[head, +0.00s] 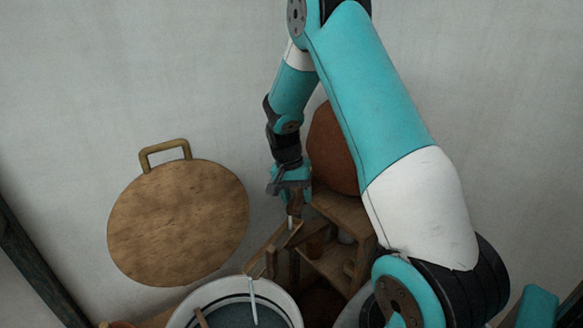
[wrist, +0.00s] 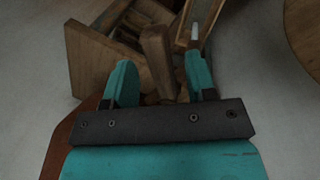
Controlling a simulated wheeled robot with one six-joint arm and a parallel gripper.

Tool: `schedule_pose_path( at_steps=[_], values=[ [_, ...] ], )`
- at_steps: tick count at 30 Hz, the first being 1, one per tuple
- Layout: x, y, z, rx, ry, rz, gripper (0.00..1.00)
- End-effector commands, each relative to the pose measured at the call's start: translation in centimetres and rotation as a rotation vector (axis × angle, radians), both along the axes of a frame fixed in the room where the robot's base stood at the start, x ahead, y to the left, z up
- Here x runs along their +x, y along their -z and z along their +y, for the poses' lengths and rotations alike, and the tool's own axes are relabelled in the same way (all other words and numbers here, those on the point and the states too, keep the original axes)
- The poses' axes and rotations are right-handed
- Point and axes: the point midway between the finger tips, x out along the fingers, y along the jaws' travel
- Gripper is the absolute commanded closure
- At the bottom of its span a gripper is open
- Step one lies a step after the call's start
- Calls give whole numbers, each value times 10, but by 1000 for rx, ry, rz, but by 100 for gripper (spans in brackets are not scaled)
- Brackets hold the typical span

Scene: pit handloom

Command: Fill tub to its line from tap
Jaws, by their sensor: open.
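The tub (head: 287,301) is a round, white-rimmed vessel at the bottom of the head view, cut off by the frame. A dark ring runs inside its wall, around a grey-blue surface. A narrow wooden spout (head: 262,252) slopes down to it, also seen in the wrist view (wrist: 187,30). A thin pale streak (head: 253,303), which looks like running water, drops from the spout's end into the tub. My gripper (head: 290,192) is open above the spout's upper end. In the wrist view, a wooden handle (wrist: 158,60) stands between its open fingers (wrist: 162,82); contact is unclear.
A wooden shelf (head: 345,212) with small pots stands right of my gripper, with a reddish-brown round vessel (head: 332,150) on top. A round wooden disc with a handle (head: 178,222) is against the wall at left.

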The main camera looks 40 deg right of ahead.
Motion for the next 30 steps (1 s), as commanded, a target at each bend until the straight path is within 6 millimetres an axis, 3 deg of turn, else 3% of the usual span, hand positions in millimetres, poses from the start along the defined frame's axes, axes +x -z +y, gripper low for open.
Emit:
schedule_pose_path(
  at_steps=[12, 18, 24, 30],
  values=[
    [17, -100, 11, -2, 0, -8, 49],
    [24, -138, 15, -1, -1, -4, 49],
    [26, -155, 17, 0, 0, -2, 49],
    [26, -157, 17, 0, 1, -1, 49]
  ],
)
